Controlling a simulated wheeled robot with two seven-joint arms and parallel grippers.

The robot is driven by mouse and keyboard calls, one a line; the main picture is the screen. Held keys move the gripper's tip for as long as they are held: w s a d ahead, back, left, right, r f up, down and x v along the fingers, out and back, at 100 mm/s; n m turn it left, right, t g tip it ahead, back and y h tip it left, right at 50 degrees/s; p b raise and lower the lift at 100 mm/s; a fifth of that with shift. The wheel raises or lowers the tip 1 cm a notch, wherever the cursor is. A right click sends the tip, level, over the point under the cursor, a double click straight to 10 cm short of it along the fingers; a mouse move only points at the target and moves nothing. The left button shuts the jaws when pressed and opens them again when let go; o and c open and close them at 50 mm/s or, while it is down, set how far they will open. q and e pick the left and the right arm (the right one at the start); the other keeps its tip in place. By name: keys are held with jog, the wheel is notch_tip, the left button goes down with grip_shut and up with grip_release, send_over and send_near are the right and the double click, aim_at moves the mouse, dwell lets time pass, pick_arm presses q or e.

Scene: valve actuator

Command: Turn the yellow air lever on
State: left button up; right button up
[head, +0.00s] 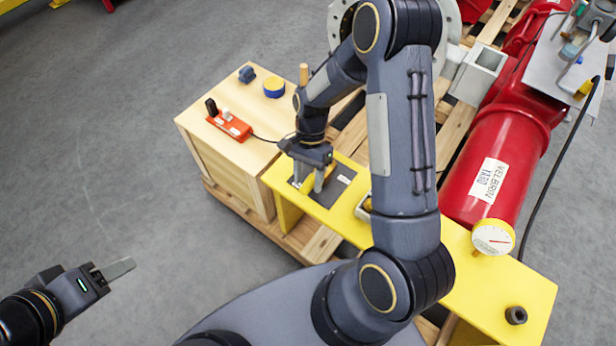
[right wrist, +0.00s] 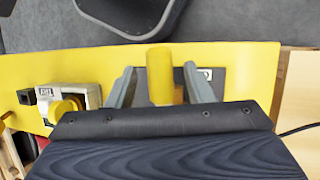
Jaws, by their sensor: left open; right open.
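The yellow lever (right wrist: 161,75) shows in the right wrist view as a thick rounded bar above a dark plate (right wrist: 222,80). My right gripper (right wrist: 162,86) is open, with one finger on each side of the lever. My left gripper (head: 112,272) is open and empty over the floor at the lower left.
A grey fitting with a yellow knob (right wrist: 68,109) sits left of the gripper in the right wrist view. A wooden crate (head: 225,160) holds an orange power strip (head: 229,125) and a tape roll (head: 274,87). A red cylinder (head: 500,150) and gauge (head: 493,237) stand right.

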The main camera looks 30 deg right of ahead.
jog(key=v, duration=0.7)
jog(key=shift+w+r, duration=0.15)
jog(key=shift+r, duration=0.15)
jog(key=shift+d, duration=0.1)
jog(key=s+r+n+t+y+p, duration=0.1)
jog(key=s+r+n+t+p, duration=0.15)
jog(key=r, duration=0.55)
jog(key=s+r+n+t+p, duration=0.15)
jog(key=s+r, duration=0.25)
jog(key=r, duration=0.4)
jog(key=s+r+n+t+p, duration=0.1)
jog(key=s+r+n+t, duration=0.2)
jog(key=s, duration=0.2)
jog(key=s+a+r+n+t+p, duration=0.1)
jog(key=s+r+n+t, duration=0.2)
jog(key=s, duration=0.3)
jog(key=shift+s+r+n+p, duration=0.35)
jog(key=shift+r+n+p, duration=0.05)
jog(key=shift+r, duration=0.3)
